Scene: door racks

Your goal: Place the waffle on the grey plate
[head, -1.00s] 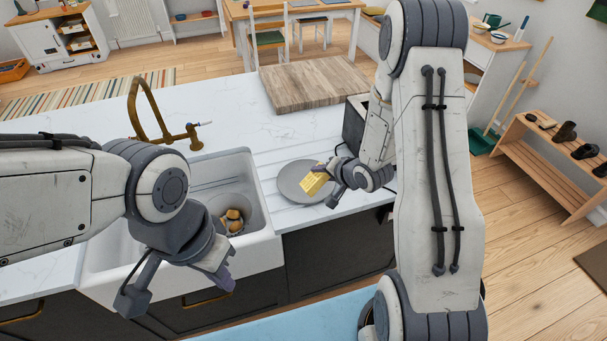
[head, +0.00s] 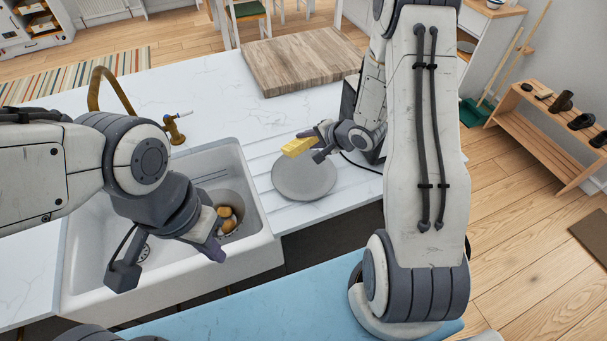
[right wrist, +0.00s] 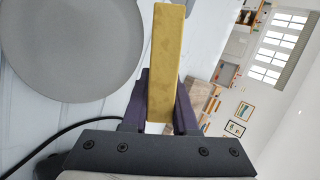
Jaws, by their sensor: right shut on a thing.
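The waffle (head: 298,147) is a yellow rectangular slab. My right gripper (head: 319,142) is shut on it, and it also shows between the dark fingers in the right wrist view (right wrist: 167,62). The round grey plate (head: 303,182) lies on the ribbed white counter right of the sink. In the head view the waffle appears at the plate's far edge, seemingly above it; the right wrist view shows the plate (right wrist: 70,45) to the left of the waffle, apart from it. My left gripper (head: 168,264) is open and empty over the front of the sink.
A white sink (head: 255,215) holds a grey pot (head: 232,204) with brownish round food in it. A brass faucet (head: 98,85) stands behind. A wooden board (head: 300,62) lies at the back of the counter. A dark appliance (head: 347,105) is partly hidden behind my right arm.

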